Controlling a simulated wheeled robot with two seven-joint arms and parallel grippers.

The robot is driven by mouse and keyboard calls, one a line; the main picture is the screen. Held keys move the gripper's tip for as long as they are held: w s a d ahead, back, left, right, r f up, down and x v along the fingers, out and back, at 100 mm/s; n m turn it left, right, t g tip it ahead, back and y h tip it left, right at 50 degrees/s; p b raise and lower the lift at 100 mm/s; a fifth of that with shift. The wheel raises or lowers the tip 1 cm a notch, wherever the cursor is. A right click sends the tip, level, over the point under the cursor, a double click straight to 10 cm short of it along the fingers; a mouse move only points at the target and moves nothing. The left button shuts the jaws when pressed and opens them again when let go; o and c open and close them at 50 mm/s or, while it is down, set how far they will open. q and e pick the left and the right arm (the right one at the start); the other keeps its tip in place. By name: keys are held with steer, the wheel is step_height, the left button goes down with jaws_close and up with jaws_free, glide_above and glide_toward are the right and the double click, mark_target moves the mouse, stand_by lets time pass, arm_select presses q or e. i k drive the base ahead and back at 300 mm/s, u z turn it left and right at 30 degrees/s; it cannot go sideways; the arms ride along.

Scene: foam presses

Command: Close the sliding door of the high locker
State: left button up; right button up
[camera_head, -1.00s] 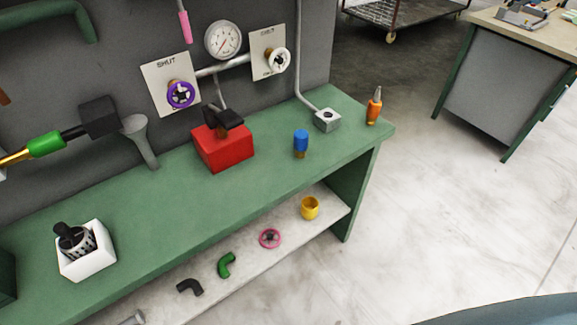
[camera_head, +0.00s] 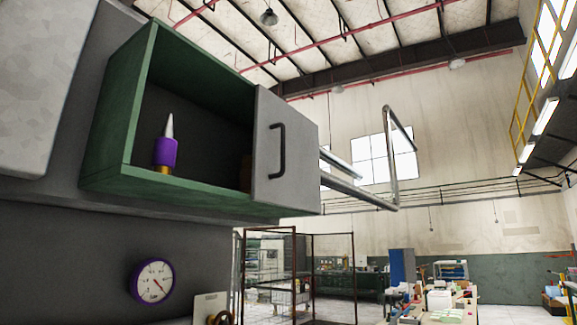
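The high locker (camera_head: 122,125) is a green box on the wall, in the upper left of the head view. Its grey sliding door (camera_head: 297,155) covers only the right end and has a dark vertical handle (camera_head: 278,150). The left and middle of the locker stand open. A purple bottle with a pale pointed tip (camera_head: 166,150) stands inside at the left. A brownish thing, mostly hidden, shows at the door's left edge. Neither of my grippers shows.
A purple-rimmed gauge (camera_head: 152,281) is on the wall below the locker. Grey pipes (camera_head: 391,160) stick out to the right of the door. A wire cage (camera_head: 295,275) and a cluttered table (camera_head: 440,305) stand farther back. A grey panel is at the upper left.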

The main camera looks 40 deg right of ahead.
mark_target(299, 153)
steer(key=z, duration=0.3)
steer(key=k, duration=0.5)
steer(key=z, duration=1.35)
steer(key=i, duration=0.75)
steer(key=u, duration=0.15)
